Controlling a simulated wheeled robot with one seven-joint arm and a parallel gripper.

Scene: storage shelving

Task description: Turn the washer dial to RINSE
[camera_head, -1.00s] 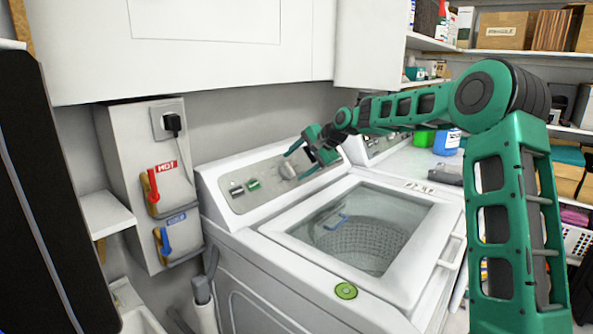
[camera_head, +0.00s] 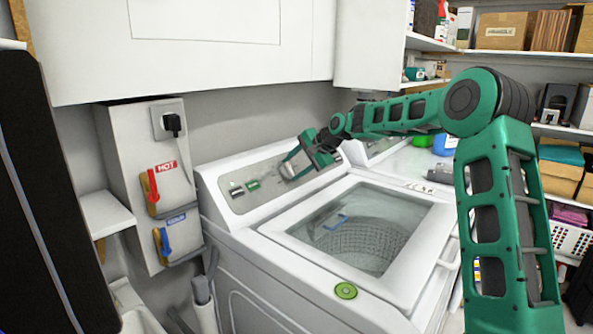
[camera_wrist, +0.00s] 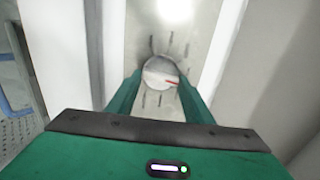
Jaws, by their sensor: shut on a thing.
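The white washer (camera_head: 270,245) stands in the middle of the head view, with its sloped control panel (camera_head: 232,205) at the back. The round dial (camera_wrist: 160,72) shows in the wrist view between my fingertips, with a red pointer mark toward the right and dark tick marks around it. The tick labels are too blurred to read. My green gripper (camera_head: 294,168) reaches the panel from the right, and its fingers are shut on the dial at both sides. In the head view the dial is mostly hidden by my gripper.
The washer's glass lid (camera_head: 365,225) is closed in front of the panel. A green button (camera_head: 254,184) sits left of the dial. A white cabinet (camera_head: 200,40) hangs above. Hot and cold valves (camera_head: 152,190) are on the left wall box. Stocked shelves stand at right.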

